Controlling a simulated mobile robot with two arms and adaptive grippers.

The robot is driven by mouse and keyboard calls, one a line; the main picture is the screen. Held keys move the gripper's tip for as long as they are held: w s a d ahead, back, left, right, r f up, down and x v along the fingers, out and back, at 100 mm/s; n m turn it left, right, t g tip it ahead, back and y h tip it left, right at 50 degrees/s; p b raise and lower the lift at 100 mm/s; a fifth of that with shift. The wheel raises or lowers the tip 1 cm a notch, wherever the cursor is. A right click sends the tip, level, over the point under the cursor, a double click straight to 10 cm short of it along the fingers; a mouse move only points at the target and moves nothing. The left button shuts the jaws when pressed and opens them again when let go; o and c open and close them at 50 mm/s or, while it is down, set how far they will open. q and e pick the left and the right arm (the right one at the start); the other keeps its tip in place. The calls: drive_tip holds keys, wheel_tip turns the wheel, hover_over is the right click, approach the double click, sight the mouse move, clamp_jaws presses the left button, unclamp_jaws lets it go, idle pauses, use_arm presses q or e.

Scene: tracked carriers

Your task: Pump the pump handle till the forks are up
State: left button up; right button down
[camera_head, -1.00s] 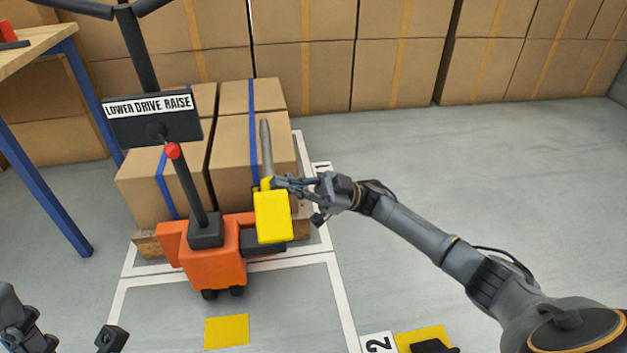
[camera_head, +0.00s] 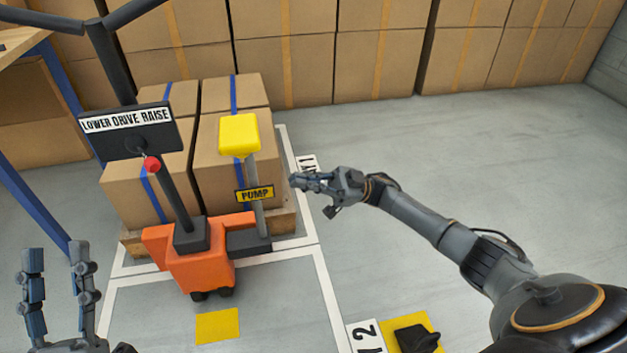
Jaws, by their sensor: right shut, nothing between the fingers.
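The pump handle's yellow grip (camera_head: 239,134) stands raised on a grey lever with a yellow PUMP label (camera_head: 255,195), beside the orange pallet truck (camera_head: 201,268). My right gripper (camera_head: 294,180) is shut and empty, to the right of the lever and apart from it. My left gripper (camera_head: 55,258) is at the lower left with its fingers spread, empty and away from the truck. The forks are hidden under the wooden pallet (camera_head: 284,222), so I cannot tell their height. A red-knobbed lever (camera_head: 152,163) stands in front of the LOWER DRIVE RAISE sign (camera_head: 126,120).
Strapped cartons (camera_head: 220,165) are stacked on the pallet. A white floor line (camera_head: 325,290) frames the truck's bay. A black object (camera_head: 416,340) lies on a yellow floor patch at the bottom right. A blue-legged table stands at the left. The floor to the right is clear.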

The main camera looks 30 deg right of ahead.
use_arm(q)
drive_tip(key=shift+s+r, duration=0.25)
drive_tip(key=shift+r, duration=0.1)
use_arm(e)
drive_tip(key=shift+v, duration=1.1)
